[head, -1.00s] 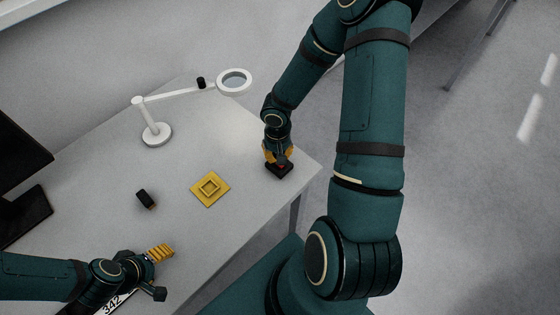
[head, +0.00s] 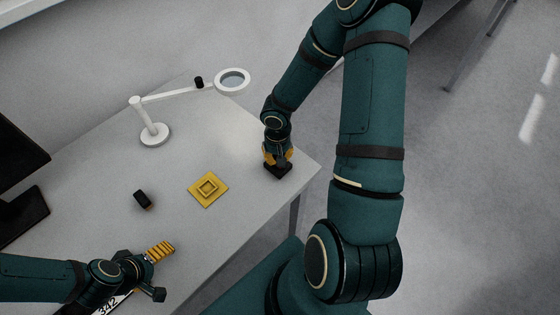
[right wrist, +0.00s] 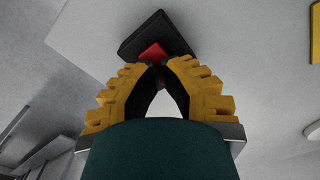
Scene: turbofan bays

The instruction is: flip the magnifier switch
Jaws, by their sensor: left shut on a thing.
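The magnifier (head: 155,134) is a white lamp on a round base with a jointed arm and ring lens (head: 232,79), at the back of the table. The switch (head: 277,171) is a small black box near the table's right corner. Its red rocker (right wrist: 153,54) shows in the right wrist view. My right gripper (right wrist: 162,64) points down at it, yellow fingers drawn together, fingertips at the rocker; contact is unclear. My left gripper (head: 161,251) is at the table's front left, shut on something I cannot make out.
A yellow square block (head: 208,189) lies mid-table, with a small black object (head: 142,200) to its left. A dark monitor (head: 20,165) stands at the left. A plate marked 342 (head: 112,301) shows below my left arm. The table between magnifier and switch is clear.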

